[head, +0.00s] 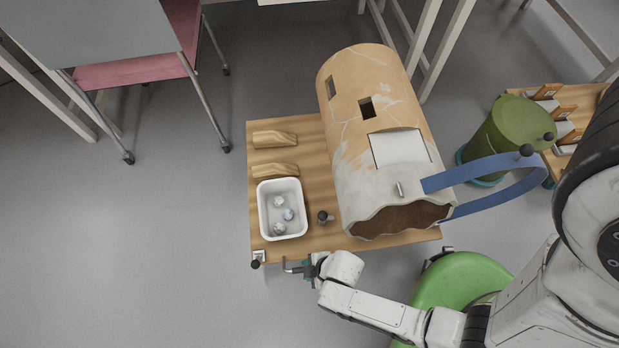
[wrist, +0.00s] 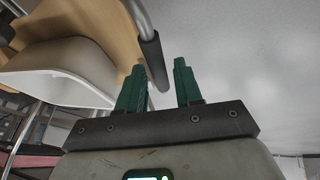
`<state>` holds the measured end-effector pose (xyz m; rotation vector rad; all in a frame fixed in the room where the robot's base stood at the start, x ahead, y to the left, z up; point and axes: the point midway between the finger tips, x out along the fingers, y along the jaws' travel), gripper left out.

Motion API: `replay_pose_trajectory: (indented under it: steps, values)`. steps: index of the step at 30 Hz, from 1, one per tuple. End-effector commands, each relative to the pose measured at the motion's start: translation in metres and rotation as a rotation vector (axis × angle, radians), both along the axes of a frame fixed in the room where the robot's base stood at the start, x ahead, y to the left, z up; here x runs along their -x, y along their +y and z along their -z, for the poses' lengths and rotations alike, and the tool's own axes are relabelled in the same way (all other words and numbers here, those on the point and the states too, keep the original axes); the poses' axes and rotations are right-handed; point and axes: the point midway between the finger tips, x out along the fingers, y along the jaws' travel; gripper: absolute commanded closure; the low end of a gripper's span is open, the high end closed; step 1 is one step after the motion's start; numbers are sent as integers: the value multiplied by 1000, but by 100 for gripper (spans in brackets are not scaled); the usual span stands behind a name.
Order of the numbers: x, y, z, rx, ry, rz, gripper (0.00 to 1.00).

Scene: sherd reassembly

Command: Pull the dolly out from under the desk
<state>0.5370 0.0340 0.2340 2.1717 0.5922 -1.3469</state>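A wooden platform (head: 285,225), which looks like the dolly, carries a large cracked clay vessel lying on its side; its wheels are not visible. Its far end lies near the white desk legs (head: 440,45). My gripper (head: 307,268) is at the platform's front left edge, beside a small grey bent handle (head: 290,268). In the wrist view, my green fingers (wrist: 160,82) are apart, and a grey bar with a dark sleeve (wrist: 153,62) reaches into the gap between them. Gaps show around the sleeve, so it does not look clamped.
The vessel (head: 375,110) has a blue strap (head: 490,170). A white tray (head: 262,215) with several pale balls and two wooden blocks (head: 274,139) sit on the platform. A green stool (head: 460,285) stands close right, a pink-seated chair (head: 135,70) at upper left. Floor at left is clear.

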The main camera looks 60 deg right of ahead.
Motion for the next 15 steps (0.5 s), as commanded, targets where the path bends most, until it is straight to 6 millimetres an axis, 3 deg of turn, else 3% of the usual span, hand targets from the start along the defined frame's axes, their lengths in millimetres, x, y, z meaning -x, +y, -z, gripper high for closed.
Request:
replay_pose_trajectory:
  steps: [3,10,15]
  values:
    - [0,0,0,1,-1,0,55]
    - [0,-1,-1,1,-1,0,55]
    - [7,-1,-17,1,1,-1,55]
